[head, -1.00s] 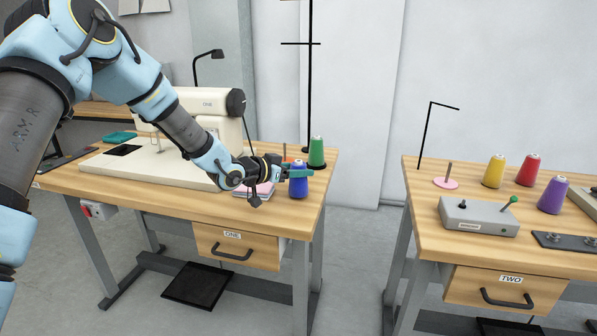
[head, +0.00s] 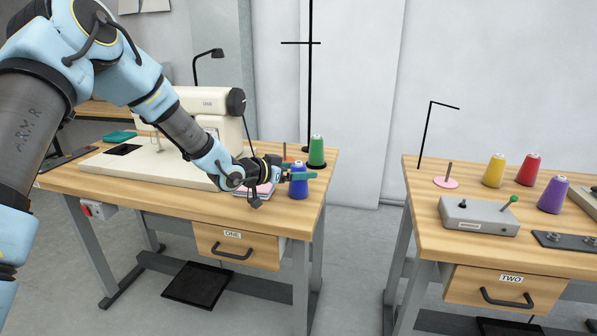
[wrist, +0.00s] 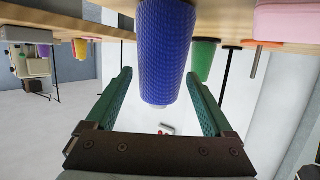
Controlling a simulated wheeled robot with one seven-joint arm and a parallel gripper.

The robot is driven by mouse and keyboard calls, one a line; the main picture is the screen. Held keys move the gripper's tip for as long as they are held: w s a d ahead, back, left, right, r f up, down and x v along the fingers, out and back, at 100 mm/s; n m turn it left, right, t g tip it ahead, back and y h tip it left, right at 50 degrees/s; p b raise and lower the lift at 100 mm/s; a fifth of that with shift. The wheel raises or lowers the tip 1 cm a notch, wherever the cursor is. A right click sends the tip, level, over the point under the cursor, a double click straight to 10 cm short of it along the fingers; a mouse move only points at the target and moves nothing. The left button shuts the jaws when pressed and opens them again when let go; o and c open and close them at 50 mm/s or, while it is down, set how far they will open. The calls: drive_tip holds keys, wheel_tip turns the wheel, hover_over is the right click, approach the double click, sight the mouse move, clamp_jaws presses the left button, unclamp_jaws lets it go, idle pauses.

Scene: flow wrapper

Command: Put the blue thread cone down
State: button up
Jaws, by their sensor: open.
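The blue thread cone (head: 299,184) stands upright near the right end of the left table's top (head: 215,205). My gripper (head: 304,172) is at the cone's upper part, coming in from the left. In the wrist view, which looks upside down, the cone (wrist: 165,50) hangs between the two spread teal fingers, with a visible gap on each side. My gripper (wrist: 160,80) is open, and the cone's wide base meets the wooden surface.
A green cone (head: 316,150) stands just behind on the thread stand. A pink pad (head: 252,193) lies to the left under my wrist, before the sewing machine (head: 205,103). The right table (head: 432,200) holds yellow, red and purple cones and a grey control box (head: 478,217).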

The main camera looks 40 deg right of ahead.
drive_tip(key=b+v, duration=0.1)
drive_tip(key=v, duration=1.1)
drive_tip(key=shift+r, duration=0.1)
drive_tip(key=w+a+n+t+y, duration=0.1)
drive_tip(key=w+a, duration=0.1)
drive_tip(key=w+a+f+n+t+y, duration=0.1)
drive_tip(key=w+a, duration=0.1)
drive_tip(key=a, duration=0.1)
drive_tip(key=w+a+f+t+y, duration=0.1)
drive_tip(key=w+a, duration=0.1)
drive_tip(key=shift+w+a+n, duration=0.15)
drive_tip(key=shift+a+n, duration=0.2)
drive_tip(key=shift+n, duration=0.05)
drive_tip(key=w+a+f+n+t+y, duration=0.1)
drive_tip(key=w+a+n+t+y, duration=0.2)
drive_tip(key=a, duration=0.9)
drive_tip(key=w+a+n+y, duration=0.1)
drive_tip(key=a+n+y, duration=0.35)
drive_tip(key=a, duration=0.65)
drive_tip(key=s+a+n+g+y, duration=0.4)
drive_tip(key=s+a+n, duration=0.2)
drive_tip(key=s+a, duration=0.7)
drive_tip(key=a, duration=0.4)
drive_tip(key=shift+r+n, duration=0.3)
drive_tip(key=shift+n, duration=0.05)
drive_tip(key=shift+r, duration=0.1)
